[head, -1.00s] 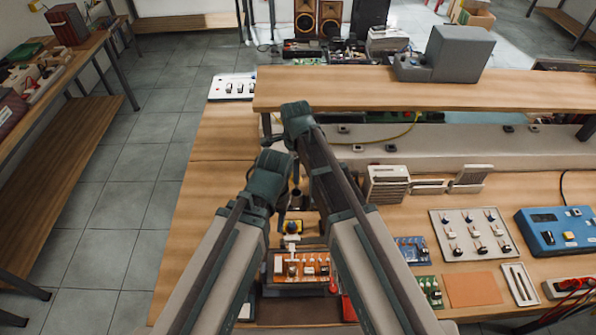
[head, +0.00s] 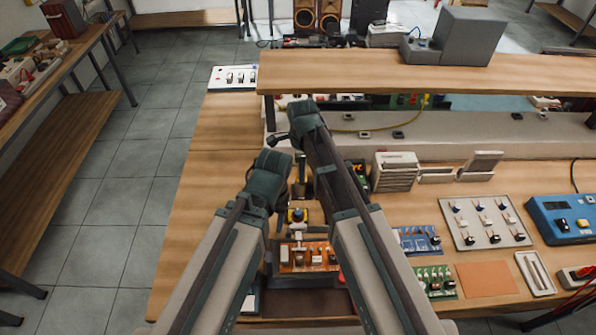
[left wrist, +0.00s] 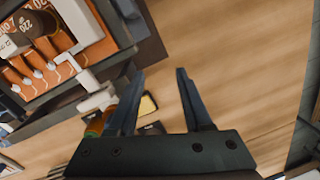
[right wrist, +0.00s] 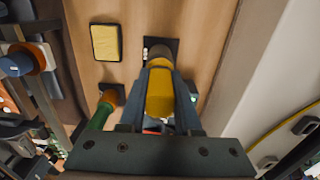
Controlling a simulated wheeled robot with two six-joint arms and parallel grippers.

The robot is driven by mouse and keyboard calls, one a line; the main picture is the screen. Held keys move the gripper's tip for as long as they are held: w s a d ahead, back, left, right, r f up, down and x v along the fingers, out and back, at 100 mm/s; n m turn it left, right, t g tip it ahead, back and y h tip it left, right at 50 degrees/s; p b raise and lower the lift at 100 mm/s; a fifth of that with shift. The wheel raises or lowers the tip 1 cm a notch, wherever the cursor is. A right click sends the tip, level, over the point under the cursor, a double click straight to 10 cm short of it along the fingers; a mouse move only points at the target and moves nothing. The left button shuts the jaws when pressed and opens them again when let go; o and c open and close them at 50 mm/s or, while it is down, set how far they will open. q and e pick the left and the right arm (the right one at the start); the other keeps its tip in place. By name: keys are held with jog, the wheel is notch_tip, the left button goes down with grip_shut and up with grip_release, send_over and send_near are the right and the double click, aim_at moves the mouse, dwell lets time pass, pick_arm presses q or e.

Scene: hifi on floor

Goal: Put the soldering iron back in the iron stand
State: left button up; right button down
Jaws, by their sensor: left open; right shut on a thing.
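My right gripper (right wrist: 162,75) is shut on a yellow-banded handle with a dark end, seemingly the soldering iron (right wrist: 160,95), seen nearly end-on in the right wrist view. Its tip is hidden. A small dark block (right wrist: 172,44) shows behind the handle on the bench; I cannot tell whether it is the iron stand or whether the two touch. My left gripper (left wrist: 160,78) is open and empty above the bench, below and left of the right gripper in the head view. The arms hide both sets of fingertips in the head view.
A yellow pad (right wrist: 105,42) and a green-and-orange handle (right wrist: 100,112) are close by. An orange circuit board (head: 308,256) in a dark holder is in front. A raised wooden shelf (head: 360,75) runs behind. Bare bench (head: 215,170) lies to the left.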

jog(key=shift+f, duration=0.25)
jog(key=c, duration=0.5)
grip_release()
jog(key=shift+o, duration=0.2)
jog(key=o, duration=0.5)
jog(key=shift+c, duration=0.2)
notch_tip(320, 180, up, 7)
jog(key=p, duration=0.7)
jog(key=shift+r, duration=0.1)
